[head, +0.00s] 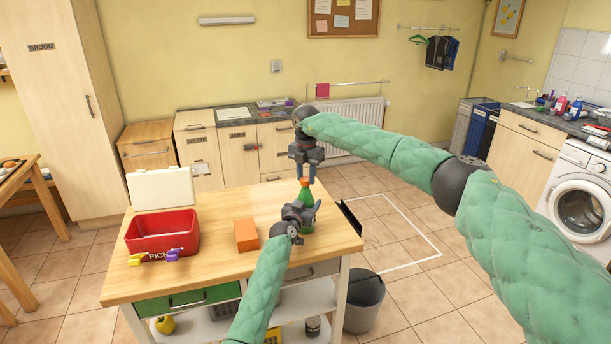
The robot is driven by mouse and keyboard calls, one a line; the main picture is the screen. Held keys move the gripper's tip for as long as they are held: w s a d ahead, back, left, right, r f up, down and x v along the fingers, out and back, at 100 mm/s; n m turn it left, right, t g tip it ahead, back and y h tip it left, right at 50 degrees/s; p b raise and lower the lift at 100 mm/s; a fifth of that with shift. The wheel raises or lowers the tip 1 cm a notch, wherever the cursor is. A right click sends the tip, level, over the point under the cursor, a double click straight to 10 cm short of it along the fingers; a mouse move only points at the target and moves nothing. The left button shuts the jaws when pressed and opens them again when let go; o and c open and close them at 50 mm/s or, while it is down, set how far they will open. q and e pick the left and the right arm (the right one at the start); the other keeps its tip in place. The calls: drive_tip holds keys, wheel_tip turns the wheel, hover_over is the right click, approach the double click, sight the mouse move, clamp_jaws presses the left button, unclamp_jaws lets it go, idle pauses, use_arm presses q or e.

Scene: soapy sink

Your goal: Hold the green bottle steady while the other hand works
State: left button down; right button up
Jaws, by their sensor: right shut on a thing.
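The green bottle (307,194) stands upright near the right end of the wooden worktop. Its orange cap (305,182) shows at the top. My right gripper (306,177) points down from above and is shut on the cap. My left gripper (304,209) reaches in from the front at the bottle's lower body and hides part of it. Whether its fingers are closed on the bottle cannot be made out.
An orange block (246,235) stands left of the bottle on the worktop (215,266). An open red picnic box (163,232) with yellow and purple clips is farther left. A dark panel (350,217) rises at the right edge. A grey bin (364,302) is below.

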use_arm(q)
drive_tip(key=shift+d, duration=0.1)
use_arm(e)
drive_tip(key=m, duration=0.7)
drive_tip(key=shift+s+d, duration=0.1)
drive_tip(key=shift+d, duration=0.05)
use_arm(q)
drive_tip(key=shift+f, duration=0.1)
use_arm(e)
drive_tip(key=m, duration=0.4)
drive_tip(key=shift+s, duration=0.1)
drive_tip(key=m, duration=0.3)
drive_tip(key=shift+s+m, duration=0.1)
drive_tip(key=shift+m, duration=0.3)
drive_tip(key=o, duration=1)
wheel_tip(320, 180, up, 12)
use_arm(q)
drive_tip(key=shift+c, duration=2.3)
unclamp_jaws()
